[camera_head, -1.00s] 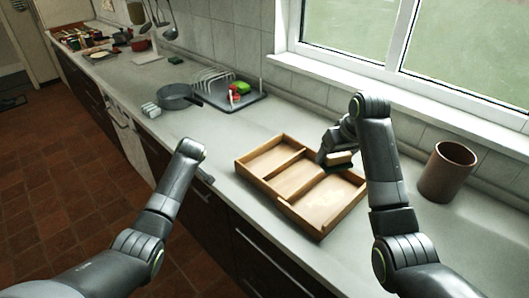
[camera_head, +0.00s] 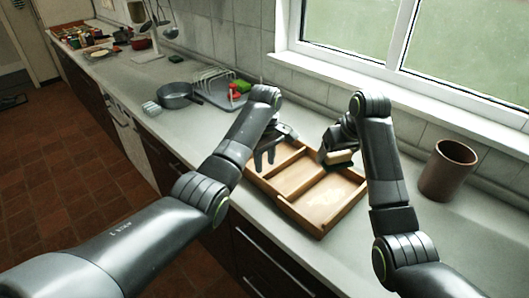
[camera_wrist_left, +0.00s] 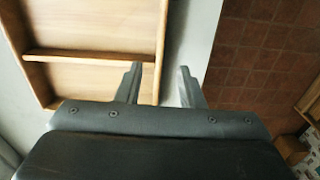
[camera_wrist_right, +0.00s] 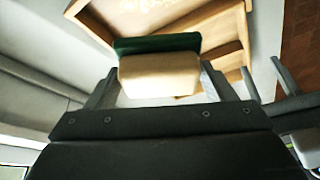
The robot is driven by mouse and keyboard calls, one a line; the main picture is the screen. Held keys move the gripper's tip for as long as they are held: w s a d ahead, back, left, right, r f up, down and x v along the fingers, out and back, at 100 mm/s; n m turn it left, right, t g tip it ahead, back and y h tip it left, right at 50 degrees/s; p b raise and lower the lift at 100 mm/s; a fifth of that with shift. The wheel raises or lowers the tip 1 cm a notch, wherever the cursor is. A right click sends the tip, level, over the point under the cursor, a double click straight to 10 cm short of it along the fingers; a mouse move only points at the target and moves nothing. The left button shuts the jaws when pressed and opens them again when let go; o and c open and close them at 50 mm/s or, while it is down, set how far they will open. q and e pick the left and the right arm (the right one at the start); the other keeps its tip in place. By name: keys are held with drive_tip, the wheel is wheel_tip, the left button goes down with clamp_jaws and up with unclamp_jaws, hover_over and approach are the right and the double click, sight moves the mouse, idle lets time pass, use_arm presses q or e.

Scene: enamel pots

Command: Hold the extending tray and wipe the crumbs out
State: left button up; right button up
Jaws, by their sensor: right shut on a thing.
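The wooden tray (camera_head: 325,204) with dividers lies on the counter below my arms. Pale crumbs (camera_wrist_right: 150,6) show on its floor in the right wrist view. My left gripper (camera_head: 265,163) is at the tray's left end, fingers pointing down. My right gripper (camera_head: 338,160) is shut on a cream and green sponge (camera_wrist_right: 160,72), held over the tray's back right part. Whether the sponge touches the tray is unclear.
A brown cup (camera_head: 448,171) stands on the counter to the right. A grey pan (camera_head: 176,96) and a dish rack (camera_head: 217,88) stand further back left. The window wall (camera_head: 420,125) bounds the counter behind; the counter's front edge runs close to the tray.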

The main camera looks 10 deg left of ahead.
sight(265, 180)
use_arm(q)
wheel_tip(265, 180, down, 9)
drive_tip(key=shift+r, duration=0.15)
drive_tip(key=shift+c, duration=0.3)
clamp_jaws()
idle(1.2)
